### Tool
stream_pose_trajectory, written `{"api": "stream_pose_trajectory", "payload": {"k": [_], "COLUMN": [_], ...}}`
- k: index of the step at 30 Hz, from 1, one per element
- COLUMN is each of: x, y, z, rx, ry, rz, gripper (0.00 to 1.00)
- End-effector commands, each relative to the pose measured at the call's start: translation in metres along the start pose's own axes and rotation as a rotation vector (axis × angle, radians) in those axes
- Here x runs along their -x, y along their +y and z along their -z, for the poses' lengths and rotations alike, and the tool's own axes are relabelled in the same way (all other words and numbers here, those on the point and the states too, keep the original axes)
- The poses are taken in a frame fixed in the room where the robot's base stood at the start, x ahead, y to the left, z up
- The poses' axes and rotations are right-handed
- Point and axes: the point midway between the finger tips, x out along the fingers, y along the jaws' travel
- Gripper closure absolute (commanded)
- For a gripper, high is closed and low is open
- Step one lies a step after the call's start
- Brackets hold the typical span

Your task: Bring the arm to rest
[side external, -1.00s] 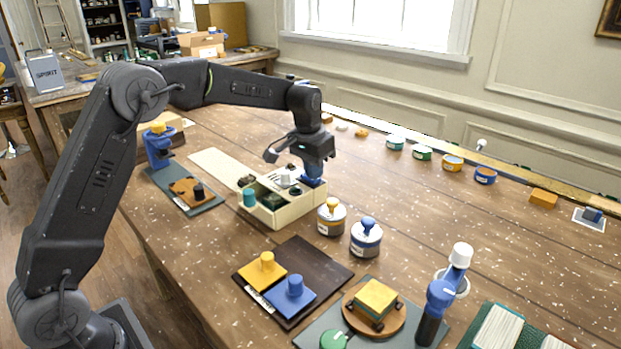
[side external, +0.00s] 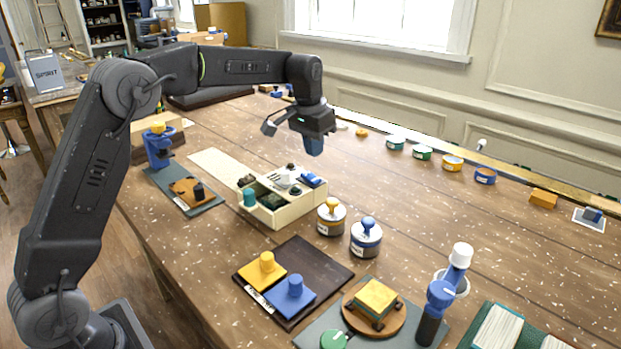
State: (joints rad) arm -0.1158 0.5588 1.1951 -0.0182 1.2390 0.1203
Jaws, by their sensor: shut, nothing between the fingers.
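My gripper (side external: 314,146) hangs above the table behind the cream divided box, pointing down. The cream box (side external: 290,212) sits on the wooden table (side external: 230,250). A blue piece (side external: 311,180) lies in its far right part, beside white and dark items. A teal cylinder (side external: 250,196) stands at the box's left end.
Tins with a yellow knob (side external: 331,217) and a blue knob (side external: 366,237) stand right of the box. A dark tray (side external: 310,262) holds yellow and blue blocks in front. A blue stand (side external: 158,146) is at left. Several small tins line the back edge.

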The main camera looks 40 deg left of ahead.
Motion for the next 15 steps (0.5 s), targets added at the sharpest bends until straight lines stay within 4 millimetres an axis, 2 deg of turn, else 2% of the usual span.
{"api": "stream_pose_trajectory", "payload": {"k": [5,15], "x": [0.0089,0.0115], "y": [0.0,0.0006], "z": [0.0012,0.0], "rx": [0.0,0.0], "ry": [0.001,0.003], "rz": [0.0,0.0], "gripper": [1.0,1.0]}}
